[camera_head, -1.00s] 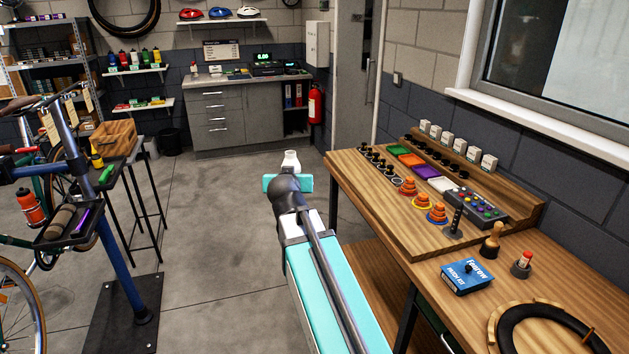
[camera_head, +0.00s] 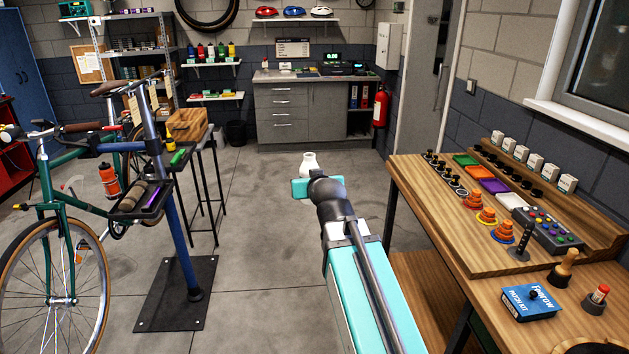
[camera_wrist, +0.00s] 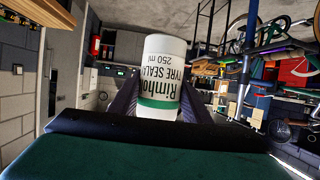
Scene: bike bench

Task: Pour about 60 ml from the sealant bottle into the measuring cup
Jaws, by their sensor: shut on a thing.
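The sealant bottle (camera_head: 309,162) is white; its narrow neck and shoulder stick up beyond my gripper (camera_head: 316,187) in the head view, neck upward. In the wrist view the white bottle (camera_wrist: 163,75) stands between the dark fingers, with a green band and a label reading "TYRE SEALA…" and "250 ml", shown upside down. My gripper is shut on the bottle and holds it over open floor, left of the workbench. The lower part of the bottle is hidden by my arm in the head view. I cannot make out the measuring cup in either view.
A green bicycle (camera_head: 62,220) and repair stand (camera_head: 180,240) are on the left. The floor between them is clear to the grey cabinet (camera_head: 291,108).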

